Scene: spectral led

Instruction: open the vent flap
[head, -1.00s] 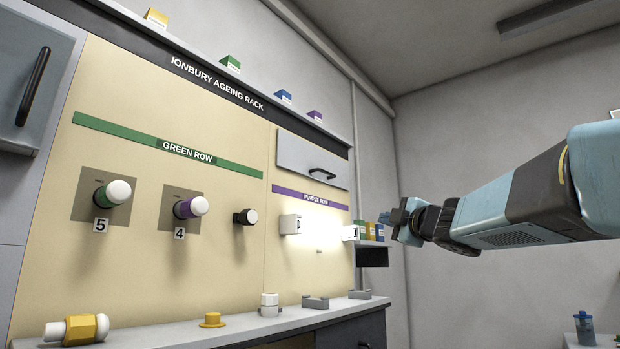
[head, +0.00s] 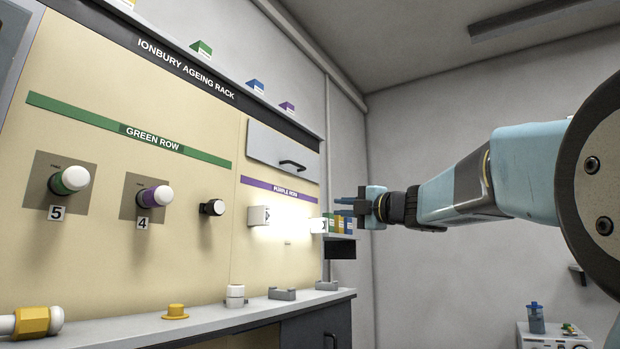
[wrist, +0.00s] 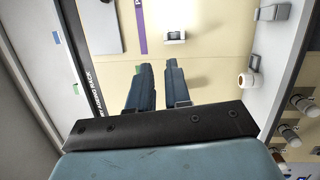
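A grey panel with a black bar handle (head: 284,152), the one that looks like a flap, sits flat against the upper right of the beige rack, above the purple strip. In the wrist view a grey panel (wrist: 94,25) shows at the upper left, only in part, with no handle clearly visible. My gripper (head: 346,205) is to the right of the panel and lower in the head view. In the wrist view my gripper (wrist: 155,68) has two dark fingers apart with nothing between them. I see no contact with the panel.
Lit white fixtures (head: 258,215) are under the purple strip (head: 272,188). Small coloured boxes (head: 340,224) stand on a shelf behind my gripper in the picture. White and purple-white knobs (head: 155,196) stick out at left. A ledge (head: 205,325) carries several loose parts.

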